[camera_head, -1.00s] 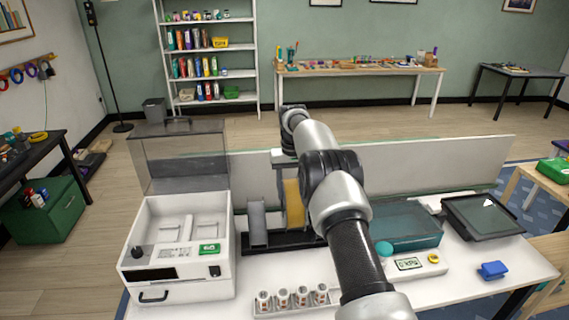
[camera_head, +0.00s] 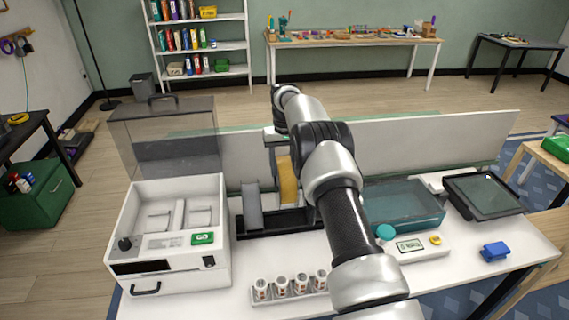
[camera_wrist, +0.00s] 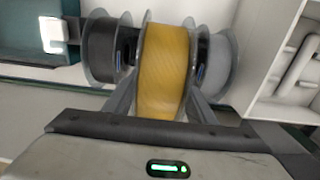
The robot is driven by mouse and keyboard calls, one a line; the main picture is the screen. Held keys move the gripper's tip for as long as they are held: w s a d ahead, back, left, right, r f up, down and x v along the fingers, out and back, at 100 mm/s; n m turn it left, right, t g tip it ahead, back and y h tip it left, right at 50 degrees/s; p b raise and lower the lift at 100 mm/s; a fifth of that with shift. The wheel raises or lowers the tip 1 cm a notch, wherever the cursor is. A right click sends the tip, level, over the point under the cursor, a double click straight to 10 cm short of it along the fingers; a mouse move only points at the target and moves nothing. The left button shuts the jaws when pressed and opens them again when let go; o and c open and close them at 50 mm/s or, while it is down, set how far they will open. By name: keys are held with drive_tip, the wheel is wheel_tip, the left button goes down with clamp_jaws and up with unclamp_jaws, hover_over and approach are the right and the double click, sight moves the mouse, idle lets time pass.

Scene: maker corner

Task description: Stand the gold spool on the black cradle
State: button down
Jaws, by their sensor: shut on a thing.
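The gold spool (camera_head: 287,182) stands on its rim in the head view, at the black cradle (camera_head: 275,224), beside a grey spool (camera_head: 252,208). I cannot tell whether it touches the cradle, since my arm covers part of this area. In the wrist view the gold spool (camera_wrist: 163,72) is upright in the middle, with my gripper (camera_wrist: 160,92) shut on it and one finger on each side. A black spool (camera_wrist: 103,48) is close on its left and the grey spool (camera_wrist: 216,65) close on its right.
A white machine (camera_head: 170,235) with a raised clear lid stands left of the cradle. Several small cups (camera_head: 282,285) stand in front. A teal bin (camera_head: 405,200), a scale (camera_head: 412,247) and a dark tablet (camera_head: 483,194) are to the right. A low panel (camera_head: 420,155) runs behind.

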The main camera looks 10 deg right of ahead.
sight(285, 157)
drive_tip(key=shift+w+f+b, duration=0.1)
drive_tip(key=shift+f+b, duration=2.55)
drive_tip(key=shift+f, duration=2.1)
drive_tip(key=shift+f+b, duration=0.4)
drive_tip(key=shift+b, duration=0.05)
drive_tip(key=c, duration=0.8)
unclamp_jaws()
drive_tip(key=shift+o, duration=0.5)
drive_tip(key=shift+f, duration=0.2)
wheel_tip(285, 157, up, 18)
drive_tip(key=p, duration=0.3)
drive_tip(key=shift+f, duration=0.15)
